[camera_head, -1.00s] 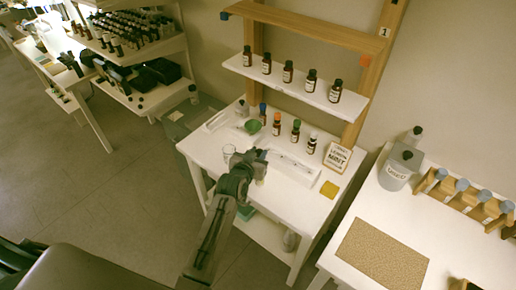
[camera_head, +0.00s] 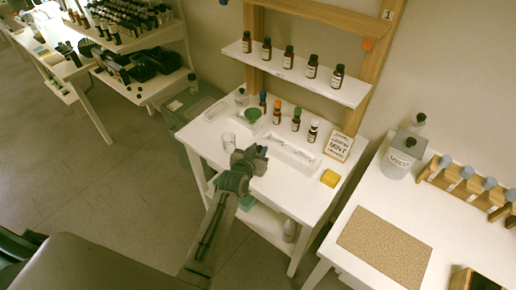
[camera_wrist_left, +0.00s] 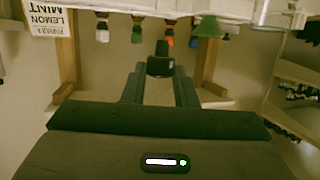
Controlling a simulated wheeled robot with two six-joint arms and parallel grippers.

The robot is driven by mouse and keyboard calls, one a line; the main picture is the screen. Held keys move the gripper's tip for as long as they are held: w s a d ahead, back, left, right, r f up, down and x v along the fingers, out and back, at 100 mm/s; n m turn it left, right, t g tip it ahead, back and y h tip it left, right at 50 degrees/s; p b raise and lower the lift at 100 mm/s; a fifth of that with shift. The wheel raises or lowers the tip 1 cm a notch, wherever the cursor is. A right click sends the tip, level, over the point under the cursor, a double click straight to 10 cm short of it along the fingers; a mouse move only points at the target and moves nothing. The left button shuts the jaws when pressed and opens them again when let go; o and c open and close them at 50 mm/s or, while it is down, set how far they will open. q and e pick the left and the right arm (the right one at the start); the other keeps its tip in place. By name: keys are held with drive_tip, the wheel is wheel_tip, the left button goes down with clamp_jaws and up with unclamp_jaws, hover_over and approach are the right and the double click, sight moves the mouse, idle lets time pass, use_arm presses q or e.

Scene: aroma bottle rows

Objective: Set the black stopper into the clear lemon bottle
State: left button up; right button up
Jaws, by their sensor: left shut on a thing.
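My left gripper (camera_head: 258,157) is over the front of the white table. Its fingers (camera_wrist_left: 160,70) are shut on a small dark piece, which looks like the black stopper (camera_wrist_left: 160,66). Anything directly under the gripper is hidden in the head view. My right gripper is not in view.
A clear glass (camera_head: 229,141) stands left of the gripper, with a green funnel-like bowl (camera_head: 252,115) behind. Several brown bottles with coloured caps (camera_head: 296,119) line the table behind a white tray (camera_head: 291,151). A sign (camera_head: 339,146) and yellow pad (camera_head: 330,178) are at right.

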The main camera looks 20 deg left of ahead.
use_arm(q)
drive_tip(key=shift+f, duration=0.65)
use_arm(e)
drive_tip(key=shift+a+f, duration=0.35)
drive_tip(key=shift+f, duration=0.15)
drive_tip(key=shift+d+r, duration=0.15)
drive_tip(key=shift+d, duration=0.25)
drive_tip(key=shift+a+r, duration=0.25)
use_arm(q)
drive_tip(key=shift+p, duration=0.3)
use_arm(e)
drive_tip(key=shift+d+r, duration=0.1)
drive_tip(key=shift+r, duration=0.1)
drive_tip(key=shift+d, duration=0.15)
use_arm(q)
drive_tip(key=shift+f, duration=0.3)
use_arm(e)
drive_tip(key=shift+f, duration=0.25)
use_arm(q)
drive_tip(key=shift+f+b, duration=0.95)
drive_tip(key=shift+f, duration=0.2)
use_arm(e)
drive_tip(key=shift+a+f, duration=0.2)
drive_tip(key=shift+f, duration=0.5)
